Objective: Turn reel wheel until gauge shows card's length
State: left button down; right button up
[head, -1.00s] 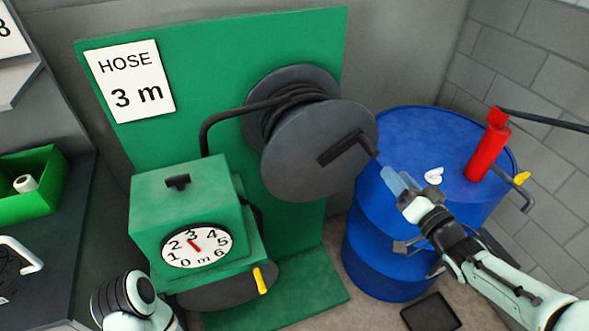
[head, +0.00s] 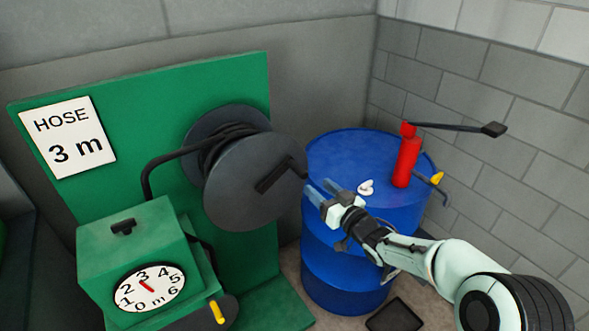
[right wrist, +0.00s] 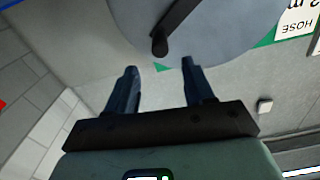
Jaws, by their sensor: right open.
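The dark grey reel wheel (head: 235,195) stands on the green panel, with black hose wound behind its front disc. Its black crank (head: 272,178) points up and to the right. The round white gauge (head: 165,286) on the green box has a red needle pointing close to the 3; its exact reading is too small to tell. The white card (head: 75,138) reads HOSE 3 m. My right gripper (head: 318,188) is open and empty, right of the crank and apart from it. In the right wrist view the crank handle (right wrist: 160,45) shows just beyond the open fingertips (right wrist: 160,66).
A blue drum (head: 330,240) stands behind and below my right gripper. On it are a red pump (head: 405,162) with a black lever (head: 460,128) and a small white item (head: 366,188). A black tray (head: 395,316) lies on the floor.

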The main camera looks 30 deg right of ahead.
aim_at(298, 169)
jog(key=w, duration=0.3)
jog(key=w+p, duration=0.1)
jog(key=w, duration=0.3)
jog(key=w+a+p, duration=0.1)
jog(key=w, duration=0.2)
jog(key=shift+w, duration=0.3)
pick_arm(q)
jog(key=w+r, duration=0.2)
jog(key=r, duration=0.1)
jog(key=shift+r, duration=0.15)
jog(key=shift+s, duration=0.1)
pick_arm(e)
jog(key=shift+s, duration=0.1)
grip_shut()
